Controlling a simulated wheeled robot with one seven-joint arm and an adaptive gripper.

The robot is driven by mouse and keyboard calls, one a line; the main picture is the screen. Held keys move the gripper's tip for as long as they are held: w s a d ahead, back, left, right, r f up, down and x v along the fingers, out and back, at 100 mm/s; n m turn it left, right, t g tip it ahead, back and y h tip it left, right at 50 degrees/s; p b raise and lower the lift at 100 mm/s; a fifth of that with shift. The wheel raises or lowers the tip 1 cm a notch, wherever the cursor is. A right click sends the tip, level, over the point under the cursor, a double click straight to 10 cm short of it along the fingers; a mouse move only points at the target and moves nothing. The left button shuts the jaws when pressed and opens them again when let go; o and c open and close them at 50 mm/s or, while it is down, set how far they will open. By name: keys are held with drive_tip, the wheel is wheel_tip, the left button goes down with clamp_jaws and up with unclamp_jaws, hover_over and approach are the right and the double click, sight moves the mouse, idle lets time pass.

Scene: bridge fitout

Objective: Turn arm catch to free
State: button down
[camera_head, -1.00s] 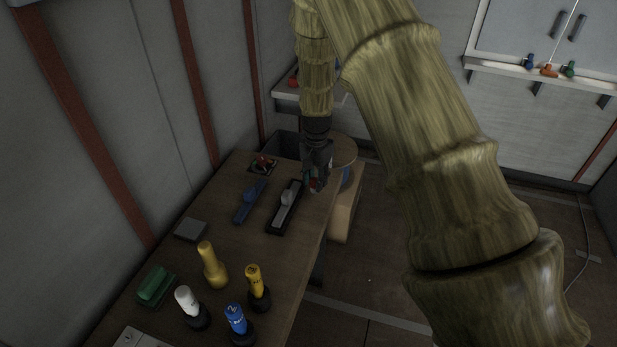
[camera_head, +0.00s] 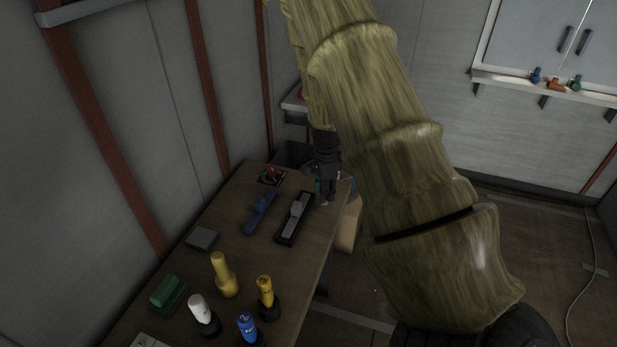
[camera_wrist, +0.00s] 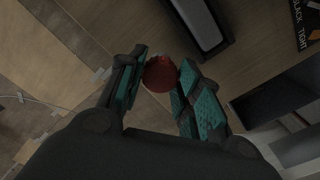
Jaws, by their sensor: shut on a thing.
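My gripper (camera_head: 326,190) is at the far right edge of the workbench, beside the black tray. In the wrist view my gripper (camera_wrist: 160,85) has its teal-padded fingers on either side of a red round knob (camera_wrist: 160,74), shut on it. The knob's base is hidden, and I cannot tell whether this knob is the arm catch. In the head view the fingers mostly hide it.
The workbench (camera_head: 262,265) holds a black tray with a grey piece (camera_head: 293,218), a blue tool (camera_head: 260,211), a red-handled plate (camera_head: 272,176), a green block (camera_head: 168,293) and several upright handles. A wall shelf (camera_head: 545,93) is at right.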

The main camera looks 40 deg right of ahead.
idle(0.5)
drive_tip(key=c, duration=1)
unclamp_jaws()
drive_tip(key=shift+w, duration=0.1)
drive_tip(key=shift+r, duration=0.1)
wheel_tip(320, 180, up, 12)
drive_tip(key=shift+f, duration=0.1)
